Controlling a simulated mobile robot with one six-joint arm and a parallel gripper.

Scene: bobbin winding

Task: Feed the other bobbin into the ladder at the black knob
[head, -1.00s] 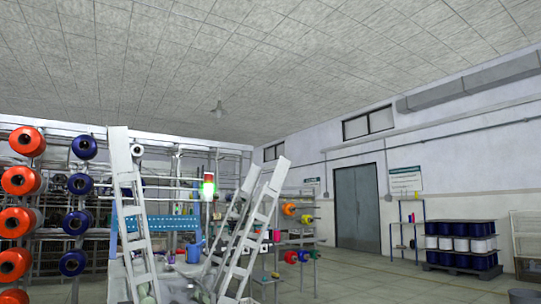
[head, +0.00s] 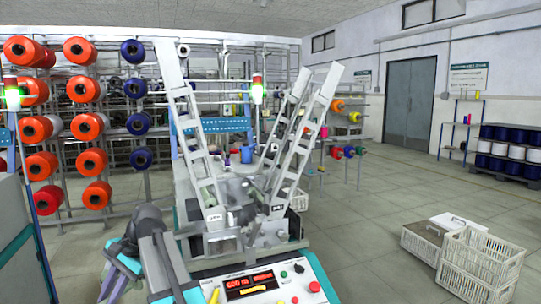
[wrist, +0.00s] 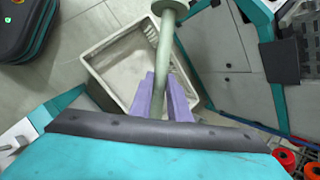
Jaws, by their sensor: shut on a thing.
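My gripper (wrist: 165,98), with purple fingers, is shut on a grey-green bobbin (wrist: 165,50) in the wrist view. The bobbin is a slim rod with a round flange at its far end, held over a pale crate (wrist: 92,62). In the head view, a left ladder (head: 192,140) and two right ladders (head: 312,125) (head: 287,108) rise slanting from the winding machine (head: 245,240). A black knob (head: 299,268) and a red knob (head: 314,287) sit on the right of its control panel (head: 240,285). Ladder-foot markings are too small to read. I cannot make out the held bobbin in the head view.
White crates (head: 480,262) stand on the floor at right. A rack of red and blue spools (head: 88,126) stands at left. Spools on a pallet (head: 508,150) are at far right. The floor between machine and crates is clear.

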